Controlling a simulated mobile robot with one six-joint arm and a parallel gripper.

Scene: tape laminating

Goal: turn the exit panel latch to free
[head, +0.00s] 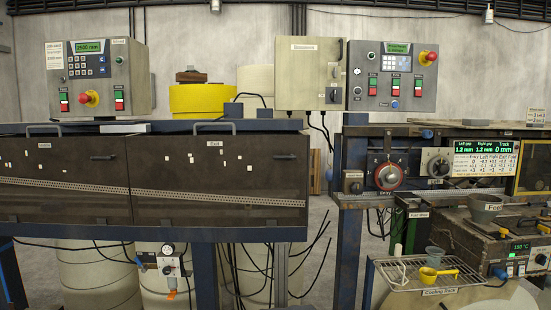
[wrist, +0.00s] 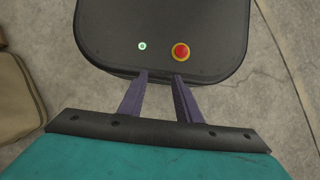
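The exit panel (head: 262,186) is a dark brown door on the left machine in the head view, with a small label at its top that seems to read "Exit". Its latch (head: 242,157) is a dark bar lying roughly horizontal near the panel's upper right. A grey handle (head: 214,124) stands above the panel. My gripper (wrist: 160,77) shows only in the wrist view. Its two purple fingers are apart with nothing between them, above my own dark base. It is away from the panel, and the latch does not show in the wrist view.
A similar panel (head: 60,180) with its own latch (head: 103,157) is to the left. A control box (head: 97,78) stands on top. Black cables (head: 255,262) hang below the exit panel. A brown object (wrist: 15,100) lies on the floor.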

